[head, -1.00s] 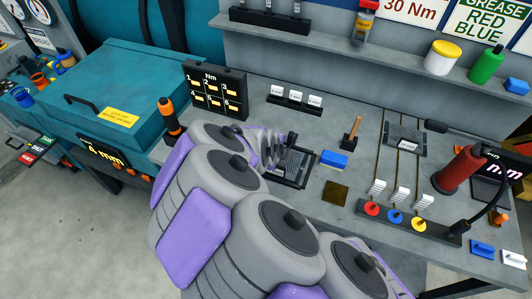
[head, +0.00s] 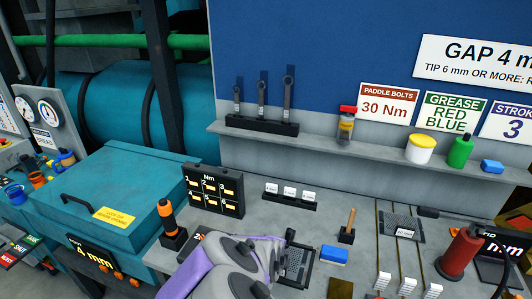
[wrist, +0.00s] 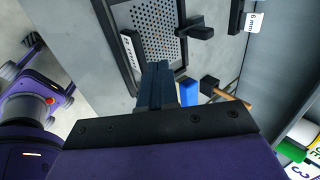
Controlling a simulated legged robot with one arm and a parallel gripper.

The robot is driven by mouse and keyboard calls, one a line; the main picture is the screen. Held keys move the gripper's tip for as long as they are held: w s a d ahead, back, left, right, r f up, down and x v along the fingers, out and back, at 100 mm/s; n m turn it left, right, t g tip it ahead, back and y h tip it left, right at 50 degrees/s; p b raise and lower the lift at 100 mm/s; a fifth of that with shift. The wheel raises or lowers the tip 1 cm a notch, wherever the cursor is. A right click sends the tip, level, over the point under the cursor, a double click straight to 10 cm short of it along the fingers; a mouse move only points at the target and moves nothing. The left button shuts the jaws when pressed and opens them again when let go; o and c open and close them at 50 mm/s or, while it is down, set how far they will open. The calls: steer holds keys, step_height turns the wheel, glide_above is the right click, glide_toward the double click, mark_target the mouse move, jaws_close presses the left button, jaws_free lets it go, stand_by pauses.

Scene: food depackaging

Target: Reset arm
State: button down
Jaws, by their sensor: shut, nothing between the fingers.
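My arm reaches over the workbench (head: 240,200) from the bottom of the head view, but its gripper cannot be made out there. In the wrist view my gripper (wrist: 158,82) is shut and empty, its dark fingers together. Its tips appear in front of the lower edge of a black-framed perforated plate (wrist: 155,35). That plate also shows in the head view (head: 298,262), just right of my arm. I cannot tell how far the fingers are from the plate.
A blue block (head: 334,255) and a wooden-handled tool (head: 348,225) stand right of the plate. An orange-handled tool (head: 167,215) and a black number board (head: 213,190) are at left. A shelf (head: 380,150) runs along the back, with bottles and a yellow-lidded tub (head: 420,149).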

steer(key=s+d+r+n+g, duration=0.3)
steer(key=s+n, duration=0.4)
steer(key=s, duration=0.3)
steer(key=s+d+r+n+g+y, duration=0.1)
steer(key=s+d+r+n+g, duration=0.1)
steer(key=s+n, duration=0.5)
steer(key=s+d+r+n+g+y, duration=0.1)
steer(key=s+d+r+n+g, duration=0.2)
steer(key=s, duration=1.1)
step_height(320, 180, up, 2)
steer(key=d+n, duration=0.2)
steer(key=n, duration=0.3)
steer(key=shift+s+r+g, duration=0.15)
steer(key=shift+g, duration=0.15)
